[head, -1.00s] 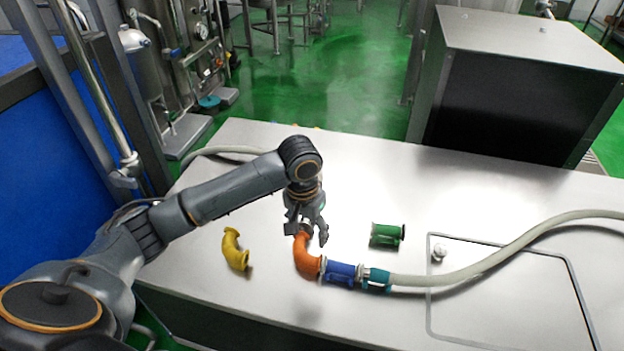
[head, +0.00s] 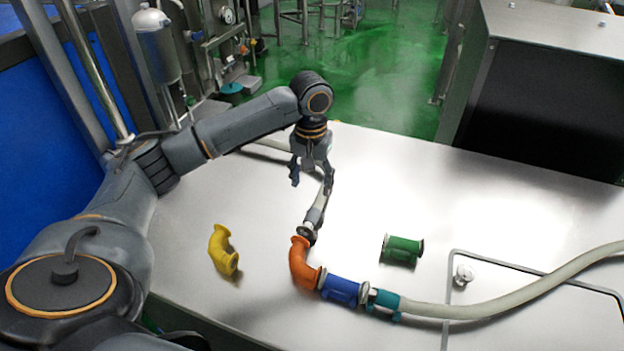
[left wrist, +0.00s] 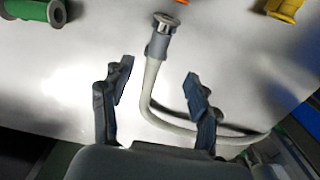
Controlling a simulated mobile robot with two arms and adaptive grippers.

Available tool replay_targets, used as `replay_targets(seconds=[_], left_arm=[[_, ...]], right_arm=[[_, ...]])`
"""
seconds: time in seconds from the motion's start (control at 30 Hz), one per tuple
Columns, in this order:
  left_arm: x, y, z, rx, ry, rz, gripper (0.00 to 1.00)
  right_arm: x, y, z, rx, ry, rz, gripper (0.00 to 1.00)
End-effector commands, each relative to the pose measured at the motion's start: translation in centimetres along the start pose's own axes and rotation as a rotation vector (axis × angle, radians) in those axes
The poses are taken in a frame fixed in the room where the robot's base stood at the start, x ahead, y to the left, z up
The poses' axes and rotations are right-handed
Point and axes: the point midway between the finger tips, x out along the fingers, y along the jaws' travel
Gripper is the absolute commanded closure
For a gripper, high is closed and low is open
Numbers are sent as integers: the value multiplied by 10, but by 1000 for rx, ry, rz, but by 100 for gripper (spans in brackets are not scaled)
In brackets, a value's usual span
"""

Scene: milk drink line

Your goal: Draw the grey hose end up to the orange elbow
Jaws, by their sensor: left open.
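The grey hose end (head: 316,212), with a metal flange at its tip, lies on the table just behind the upper mouth of the orange elbow (head: 302,265). Its flange is very close to that mouth; I cannot tell whether they touch. My left gripper (head: 312,184) is open and empty above the hose behind its end. In the left wrist view the hose end (left wrist: 160,38) lies ahead of the spread fingers (left wrist: 157,82), and only a sliver of the elbow shows at the top edge. My right gripper is not in view.
A blue coupling (head: 341,290) sits at the elbow's other end, followed by a teal fitting (head: 384,301) on a pale hose (head: 480,308) running right. A yellow elbow (head: 222,250) lies to the left, a green spool piece (head: 403,250) to the right. A dark-fronted machine (head: 550,90) stands behind.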

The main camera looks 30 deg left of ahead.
Motion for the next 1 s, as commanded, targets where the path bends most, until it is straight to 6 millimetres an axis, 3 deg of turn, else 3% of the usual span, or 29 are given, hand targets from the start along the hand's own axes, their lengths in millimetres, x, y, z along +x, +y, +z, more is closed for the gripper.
replay_targets(seconds=[0.3,0.7,1.0], left_arm=[[47,0,1,1,-6,-3,40],[119,0,1,1,-2,-2,40],[137,0,1,2,0,-2,40]], right_arm=[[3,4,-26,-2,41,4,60],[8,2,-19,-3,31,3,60],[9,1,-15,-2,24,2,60]])
